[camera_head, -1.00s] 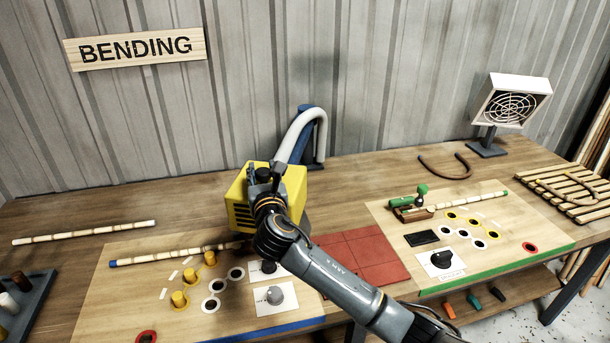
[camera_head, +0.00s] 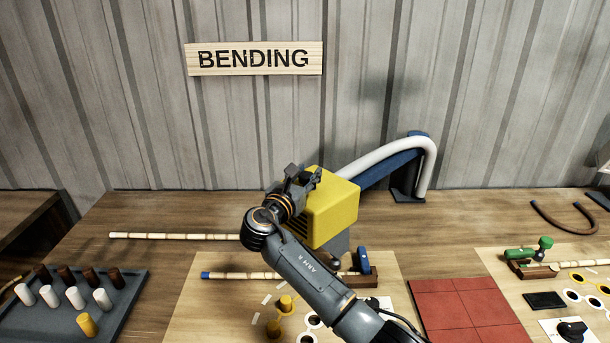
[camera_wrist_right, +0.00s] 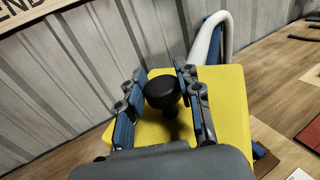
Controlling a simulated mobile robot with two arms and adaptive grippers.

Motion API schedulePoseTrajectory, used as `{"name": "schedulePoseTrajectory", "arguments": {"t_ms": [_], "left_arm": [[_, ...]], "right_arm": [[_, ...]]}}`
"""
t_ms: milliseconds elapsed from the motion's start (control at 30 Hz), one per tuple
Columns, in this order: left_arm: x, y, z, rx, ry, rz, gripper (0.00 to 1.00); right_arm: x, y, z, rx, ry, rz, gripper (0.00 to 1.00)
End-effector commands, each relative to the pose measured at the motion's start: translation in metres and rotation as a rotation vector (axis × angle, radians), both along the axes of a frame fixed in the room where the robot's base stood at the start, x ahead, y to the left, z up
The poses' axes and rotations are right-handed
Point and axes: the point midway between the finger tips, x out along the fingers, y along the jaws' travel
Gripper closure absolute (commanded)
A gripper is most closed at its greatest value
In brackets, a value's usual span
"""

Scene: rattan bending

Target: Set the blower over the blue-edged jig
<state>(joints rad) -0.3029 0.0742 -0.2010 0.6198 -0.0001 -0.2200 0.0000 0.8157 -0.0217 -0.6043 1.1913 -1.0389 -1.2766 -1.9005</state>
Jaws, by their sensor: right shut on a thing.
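The blower is a yellow box (camera_head: 332,212) with a grey nozzle below, a white hose and a blue arm running back to its stand. In the head view it appears above the back edge of the left jig board (camera_head: 200,325); its exact height is unclear. The board's blue front edge is out of frame. My right gripper (camera_head: 300,182) is shut on the blower's black knob (camera_wrist_right: 162,92), with one finger on each side in the wrist view. My right arm hides part of the board. My left gripper is not in view.
A rattan pole (camera_head: 175,236) lies behind the board, and a blue-tipped pole (camera_head: 235,275) lies on it. A grey tray (camera_head: 70,312) with several pegs is at left. A red tiled mat (camera_head: 466,312) separates this board from the right jig (camera_head: 510,280). The blower stand (camera_head: 412,178) is at the back.

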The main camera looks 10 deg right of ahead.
Motion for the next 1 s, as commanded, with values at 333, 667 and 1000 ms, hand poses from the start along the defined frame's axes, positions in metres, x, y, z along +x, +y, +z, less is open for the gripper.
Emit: {"name": "schedulePoseTrajectory", "arguments": {"t_ms": [333, 667, 1000], "left_arm": [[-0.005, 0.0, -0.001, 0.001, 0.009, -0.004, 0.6], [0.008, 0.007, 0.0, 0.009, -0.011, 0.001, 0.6], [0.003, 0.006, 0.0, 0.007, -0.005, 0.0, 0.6]], "right_arm": [[0.0, 0.0, -0.005, 0.005, 0.008, 0.0, 0.54], [0.0, 0.0, -0.002, 0.003, 0.004, 0.0, 0.42], [-0.033, 0.027, -0.003, 0.005, 0.004, 0.004, 0.42]]}}
